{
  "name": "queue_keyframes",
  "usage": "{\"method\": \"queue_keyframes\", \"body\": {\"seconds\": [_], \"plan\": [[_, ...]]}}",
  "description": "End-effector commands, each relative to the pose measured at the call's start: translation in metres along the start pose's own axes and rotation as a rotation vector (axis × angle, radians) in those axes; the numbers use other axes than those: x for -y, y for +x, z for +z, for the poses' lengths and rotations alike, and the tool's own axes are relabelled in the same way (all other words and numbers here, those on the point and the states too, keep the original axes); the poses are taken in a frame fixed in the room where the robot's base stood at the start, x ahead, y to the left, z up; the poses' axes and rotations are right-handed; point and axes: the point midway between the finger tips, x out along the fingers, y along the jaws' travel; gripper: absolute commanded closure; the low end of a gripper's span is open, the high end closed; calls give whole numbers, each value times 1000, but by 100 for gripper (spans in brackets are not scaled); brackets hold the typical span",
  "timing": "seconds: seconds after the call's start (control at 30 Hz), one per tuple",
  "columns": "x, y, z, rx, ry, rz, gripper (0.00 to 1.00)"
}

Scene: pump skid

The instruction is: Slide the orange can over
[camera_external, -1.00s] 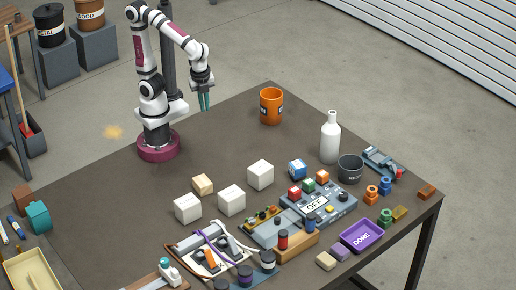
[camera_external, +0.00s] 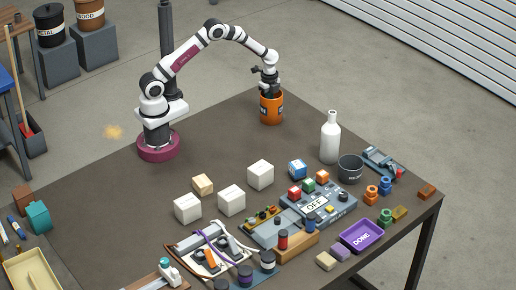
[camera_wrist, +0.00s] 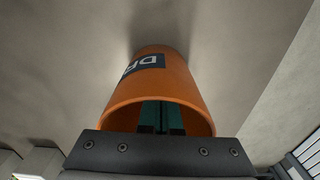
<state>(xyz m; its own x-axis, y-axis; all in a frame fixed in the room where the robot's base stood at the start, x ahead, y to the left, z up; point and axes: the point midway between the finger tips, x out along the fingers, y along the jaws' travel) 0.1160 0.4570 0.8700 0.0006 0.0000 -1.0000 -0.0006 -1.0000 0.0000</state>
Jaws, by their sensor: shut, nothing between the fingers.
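The orange can (camera_external: 271,108) stands upright near the table's far edge, with a dark label on its side. My gripper (camera_external: 270,90) is right over the can, and its fingertips are hidden in the external view. In the wrist view the can (camera_wrist: 165,85) has its open mouth towards the camera. My teal fingers (camera_wrist: 161,118) are shut together and reach inside the rim, with nothing between them. I cannot tell whether they touch the can's inner wall.
A white bottle (camera_external: 330,138) and a dark grey cup (camera_external: 350,169) stand to the right of the can. White blocks (camera_external: 260,174) and a control box marked OFF (camera_external: 318,206) lie nearer the front. The table left of the can is clear.

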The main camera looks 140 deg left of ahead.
Motion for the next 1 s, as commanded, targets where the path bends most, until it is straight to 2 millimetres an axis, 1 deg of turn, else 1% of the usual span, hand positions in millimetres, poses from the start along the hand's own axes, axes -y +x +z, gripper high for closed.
{"method": "queue_keyframes", "body": {"seconds": [0.03,0.1,0.27,0.4,0.67,0.73,0.77,0.87,1.0], "plan": [[0,4,-6,1,4,1,100],[0,2,-19,0,4,-2,100],[0,2,-36,1,1,-1,100],[0,2,-40,1,0,-1,100],[0,2,-40,1,-1,-1,100],[0,2,-45,1,1,-1,100],[0,2,-49,1,1,-1,100],[0,2,-73,1,5,-1,100],[0,2,-115,0,5,-1,100]]}}
